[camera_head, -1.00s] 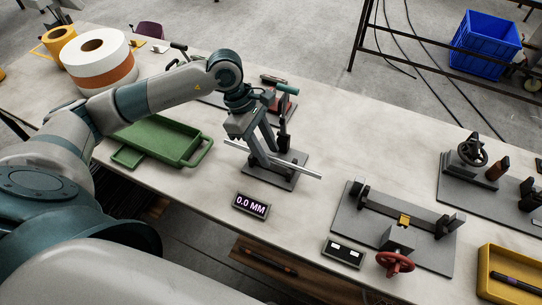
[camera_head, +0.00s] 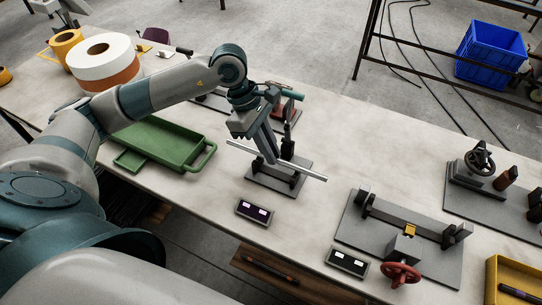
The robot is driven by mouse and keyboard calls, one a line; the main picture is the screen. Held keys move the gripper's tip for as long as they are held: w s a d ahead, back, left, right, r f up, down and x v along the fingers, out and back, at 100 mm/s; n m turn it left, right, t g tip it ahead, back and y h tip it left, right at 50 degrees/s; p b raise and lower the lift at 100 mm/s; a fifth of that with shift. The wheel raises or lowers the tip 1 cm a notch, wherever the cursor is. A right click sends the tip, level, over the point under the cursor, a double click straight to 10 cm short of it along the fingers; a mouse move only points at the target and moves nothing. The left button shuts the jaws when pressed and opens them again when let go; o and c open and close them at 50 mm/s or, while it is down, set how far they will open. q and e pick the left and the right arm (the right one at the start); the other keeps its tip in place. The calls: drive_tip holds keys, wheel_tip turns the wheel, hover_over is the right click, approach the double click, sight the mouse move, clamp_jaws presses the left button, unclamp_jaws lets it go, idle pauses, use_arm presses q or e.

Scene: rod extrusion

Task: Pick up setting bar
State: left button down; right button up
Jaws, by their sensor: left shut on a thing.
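The setting bar, a thin silvery rod (camera_head: 312,175), lies slantwise across a small dark stand (camera_head: 262,179). My left gripper (camera_head: 271,158) points down and is shut on the bar near its middle. The bar appears slightly above the stand's supports, though the gripper partly hides the gap. A small dark display (camera_head: 254,212) in front of the stand shows two pale blocks. My right gripper is not in view.
A green tray (camera_head: 203,162) is left of the stand. A fixture with a red handwheel (camera_head: 401,274) is on the right, beside another display (camera_head: 347,263). A yellow tray (camera_head: 492,284) is at the lower right. Bare tabletop lies between stand and fixture.

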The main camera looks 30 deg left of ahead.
use_arm(q)
drive_tip(key=shift+s+d+r+b, duration=0.1)
drive_tip(key=shift+r+b, duration=0.25)
drive_tip(key=shift+r, duration=0.2)
drive_tip(key=shift+s+d+r+b, duration=0.1)
drive_tip(key=shift+r+b, duration=0.2)
drive_tip(key=shift+r, duration=0.2)
drive_tip(key=s+d+r+b, duration=0.3)
drive_tip(key=s+d+r, duration=0.3)
drive_tip(key=s, duration=0.3)
drive_tip(key=shift+s+r, duration=0.15)
drive_tip(key=shift+r, duration=0.3)
drive_tip(key=shift+s, duration=0.15)
